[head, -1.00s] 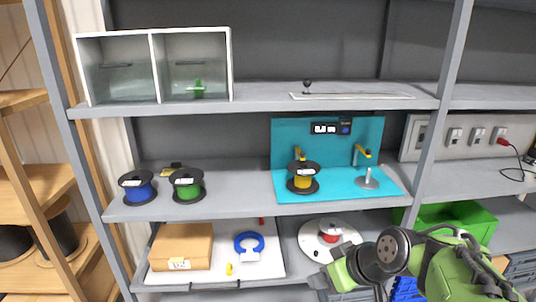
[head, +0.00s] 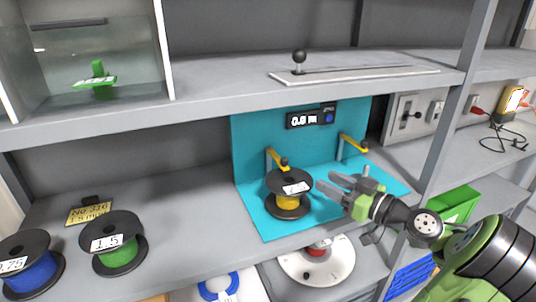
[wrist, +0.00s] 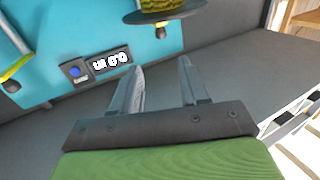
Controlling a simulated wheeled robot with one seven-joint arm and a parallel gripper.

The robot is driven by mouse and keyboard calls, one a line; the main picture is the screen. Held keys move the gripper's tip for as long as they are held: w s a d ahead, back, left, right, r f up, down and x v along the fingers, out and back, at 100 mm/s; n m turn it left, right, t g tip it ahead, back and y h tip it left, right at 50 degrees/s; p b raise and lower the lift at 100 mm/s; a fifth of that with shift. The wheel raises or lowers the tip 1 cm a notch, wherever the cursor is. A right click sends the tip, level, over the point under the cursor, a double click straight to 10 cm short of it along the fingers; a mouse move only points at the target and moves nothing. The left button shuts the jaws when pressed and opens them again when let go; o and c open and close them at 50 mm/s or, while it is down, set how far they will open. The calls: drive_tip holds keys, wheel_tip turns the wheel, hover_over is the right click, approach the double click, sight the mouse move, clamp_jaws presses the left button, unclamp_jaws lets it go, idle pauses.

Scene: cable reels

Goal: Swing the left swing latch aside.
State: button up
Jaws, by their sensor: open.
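The left swing latch (head: 277,159) is a yellow arm with a dark knob on the teal station (head: 250,150), just behind the yellow reel (head: 288,202). The right swing latch (head: 352,142) is a similar yellow arm to its right. My gripper (head: 326,181) is open and empty, to the right of the yellow reel and in front of the station, apart from the left latch. In the wrist view my open fingers (wrist: 160,75) show with nothing between them.
A display (head: 311,120) is on the station's back panel. The blue reel (head: 30,265) and green reel (head: 119,245) stand left on the same shelf. The upper shelf (head: 220,103) overhangs. Clear shelf lies between the green reel and the station.

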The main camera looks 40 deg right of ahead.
sight(287, 161)
drive_tip(key=w, duration=0.5)
drive_tip(key=w+a, duration=0.1)
drive_tip(key=w, duration=0.9)
drive_tip(key=shift+a, duration=0.4)
clamp_jaws()
